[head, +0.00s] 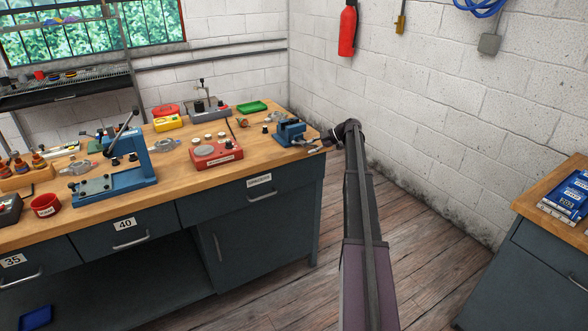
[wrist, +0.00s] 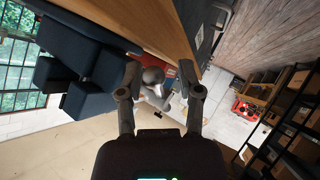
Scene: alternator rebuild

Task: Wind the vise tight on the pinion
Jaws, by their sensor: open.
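The blue vise (head: 290,132) stands at the right end of the wooden workbench. In the wrist view its dark blue body (wrist: 85,65) appears to fill the left side. A grey rounded part (wrist: 152,76), apparently the end of the vise's screw or handle, lies between my fingertips in the picture; I cannot tell whether they touch it. My gripper (wrist: 161,90) is open, its two fingers apart on either side of that part. In the head view my gripper (head: 324,143) is small, just right of the vise at the bench edge. I cannot make out the pinion.
The workbench (head: 240,165) holds a red tester box (head: 215,152), a blue arbor press (head: 118,165) and a green tray (head: 252,107) left of the vise. A second cabinet (head: 540,235) stands at the right. Open floor lies between them.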

